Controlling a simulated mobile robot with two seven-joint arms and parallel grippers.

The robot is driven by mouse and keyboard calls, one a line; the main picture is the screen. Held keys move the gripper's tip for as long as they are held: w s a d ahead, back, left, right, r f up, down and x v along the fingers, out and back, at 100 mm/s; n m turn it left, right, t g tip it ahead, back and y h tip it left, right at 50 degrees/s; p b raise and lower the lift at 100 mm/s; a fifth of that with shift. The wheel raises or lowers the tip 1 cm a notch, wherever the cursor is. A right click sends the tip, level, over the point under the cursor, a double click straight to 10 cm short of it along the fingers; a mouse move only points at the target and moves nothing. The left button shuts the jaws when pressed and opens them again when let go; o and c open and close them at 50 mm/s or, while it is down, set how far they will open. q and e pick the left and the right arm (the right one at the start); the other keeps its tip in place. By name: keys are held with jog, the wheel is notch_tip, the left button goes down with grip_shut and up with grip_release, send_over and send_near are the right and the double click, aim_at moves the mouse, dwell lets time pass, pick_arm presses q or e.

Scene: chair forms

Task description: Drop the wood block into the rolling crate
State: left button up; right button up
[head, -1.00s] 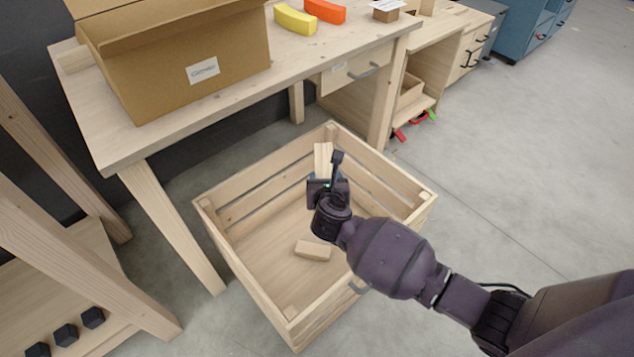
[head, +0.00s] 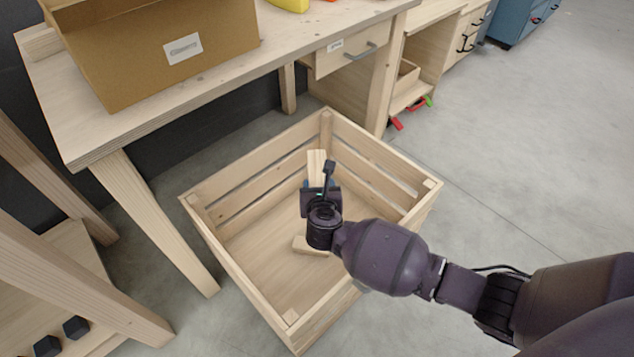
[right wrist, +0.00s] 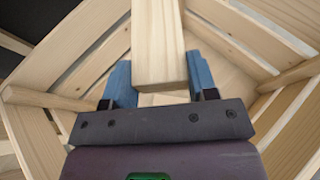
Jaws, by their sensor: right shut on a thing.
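The wood block (head: 316,163) is a pale rectangular piece held in my right gripper (head: 317,184). In the right wrist view the wood block (right wrist: 158,45) sits between the two blue fingers of the right gripper (right wrist: 158,85), which is shut on it. The rolling crate (head: 238,272) is an open slatted wooden box on the floor. The gripper and block are over or within the crate's opening; the exact height is hard to tell. Another wood piece (head: 301,244) lies on the crate floor, partly hidden by my right wrist. My left gripper is not in view.
A wooden workbench (head: 75,130) with a cardboard box (head: 150,60) stands behind and left of the crate. A wooden frame (head: 80,260) with several dark blocks is at the left. Shelves (head: 425,70) stand behind. Open concrete floor lies to the right.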

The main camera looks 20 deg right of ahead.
jog(key=o, duration=1.1)
jog(key=shift+c, duration=0.2)
pick_arm(q)
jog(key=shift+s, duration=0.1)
jog(key=p, duration=0.3)
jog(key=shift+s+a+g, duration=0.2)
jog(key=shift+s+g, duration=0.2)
pick_arm(e)
jog(key=v, duration=1)
jog(key=shift+s, duration=0.35)
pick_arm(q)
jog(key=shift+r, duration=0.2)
pick_arm(e)
jog(key=shift+a+r, duration=0.1)
jog(key=shift+r, duration=0.1)
